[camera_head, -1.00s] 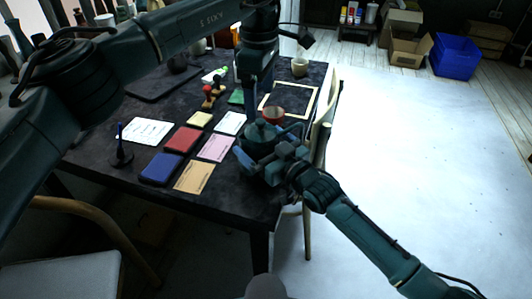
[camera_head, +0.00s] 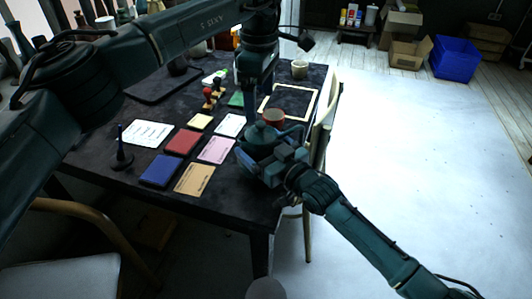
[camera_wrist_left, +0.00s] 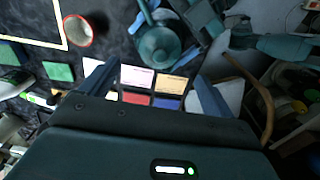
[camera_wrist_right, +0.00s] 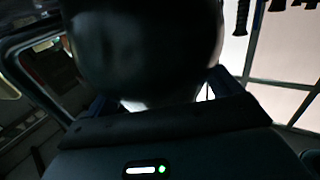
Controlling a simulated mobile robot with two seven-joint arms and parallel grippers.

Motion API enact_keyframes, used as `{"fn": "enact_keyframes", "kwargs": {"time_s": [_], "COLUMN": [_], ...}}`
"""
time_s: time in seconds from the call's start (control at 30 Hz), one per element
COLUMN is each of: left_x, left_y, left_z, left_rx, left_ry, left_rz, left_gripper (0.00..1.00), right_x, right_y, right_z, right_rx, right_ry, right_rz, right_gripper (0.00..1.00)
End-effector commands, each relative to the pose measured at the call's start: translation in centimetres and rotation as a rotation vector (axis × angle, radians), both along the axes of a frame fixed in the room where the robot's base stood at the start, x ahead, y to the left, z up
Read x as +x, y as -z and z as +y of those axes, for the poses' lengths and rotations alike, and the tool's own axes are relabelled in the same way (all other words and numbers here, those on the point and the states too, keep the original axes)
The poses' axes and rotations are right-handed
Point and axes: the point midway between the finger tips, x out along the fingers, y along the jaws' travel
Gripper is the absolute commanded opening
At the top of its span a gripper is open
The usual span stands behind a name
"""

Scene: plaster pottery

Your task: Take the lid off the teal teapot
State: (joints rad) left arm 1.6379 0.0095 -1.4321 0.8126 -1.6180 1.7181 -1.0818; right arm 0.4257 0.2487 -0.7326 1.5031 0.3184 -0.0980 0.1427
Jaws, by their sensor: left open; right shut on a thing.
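The teal teapot (camera_head: 254,141) is at the near right corner of the dark table, with its lid (camera_head: 263,129) on. It also shows from above in the left wrist view (camera_wrist_left: 160,47). My right gripper (camera_head: 277,164) is shut on the teapot from the near right side; I cannot tell which part it grips. In the right wrist view a dark rounded shape, blurred and close, fills the space between the fingers. My left gripper (camera_head: 258,108) points down above and behind the teapot, open and empty. In the left wrist view its fingers (camera_wrist_left: 156,72) are apart, with the teapot beyond them.
A red-rimmed cup (camera_head: 274,116) stands just behind the teapot. Coloured cards and pads, such as a red pad (camera_head: 184,141), lie to the left. A framed board (camera_head: 292,101) lies behind. A chair (camera_head: 326,120) stands at the table's right edge, with open floor beyond.

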Motion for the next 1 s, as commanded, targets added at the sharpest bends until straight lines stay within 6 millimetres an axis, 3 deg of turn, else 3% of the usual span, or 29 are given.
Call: {"fn": "enact_keyframes", "kwargs": {"time_s": [0.17,0.4,0.6,0.77,1.0], "left_x": [-0.2,-0.9,-1.2,-1.2,-0.8], "left_y": [-0.9,-3.2,-4.2,-3.0,1.4], "left_z": [-0.1,-0.5,-0.6,-0.5,-0.3], "left_rx": [0.011,0.059,0.091,0.095,0.093], "left_ry": [0.133,0.553,0.759,0.788,0.785], "left_rz": [-0.019,-0.063,-0.08,-0.077,-0.077], "left_gripper": [0.93,0.93,0.93,0.93,0.93], "right_x": [0.0,0.0,0.0,0.0,0.0], "right_y": [0.0,0.0,0.0,0.0,0.0], "right_z": [0.0,-0.1,-0.1,-0.1,-0.1], "right_rx": [-0.003,-0.003,-0.003,-0.003,-0.004], "right_ry": [0.0,0.001,0.001,0.001,0.001], "right_rz": [-0.001,-0.001,-0.001,-0.001,-0.002], "right_gripper": [0.49,0.49,0.49,0.49,0.49]}}
